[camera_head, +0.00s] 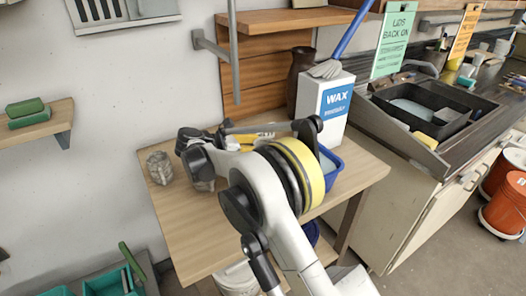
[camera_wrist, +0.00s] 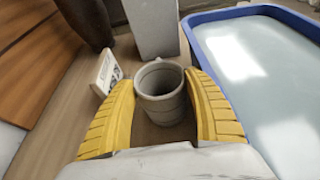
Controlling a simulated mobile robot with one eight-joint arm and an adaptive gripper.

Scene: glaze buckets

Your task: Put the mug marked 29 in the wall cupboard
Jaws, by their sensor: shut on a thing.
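A grey mug (camera_wrist: 160,88) stands upright between the yellow fingers of my gripper (camera_wrist: 163,112) in the wrist view, its open rim facing the camera. My gripper is shut on it, with a finger on either side. No number can be read on the mug. In the head view my gripper (camera_head: 250,138) is over the wooden table (camera_head: 188,225), and my arm hides most of the mug. A small card (camera_wrist: 107,72) with dark print leans just left of the mug; its print is unreadable. I cannot make out a wall cupboard for certain.
A WAX carton (camera_head: 325,103) and a dark vase (camera_head: 299,75) stand behind my gripper. A blue tub (camera_head: 331,165) of pale liquid is close on the right (camera_wrist: 255,60). A lumpy grey object (camera_head: 159,167) sits at the table's left. The front left tabletop is clear.

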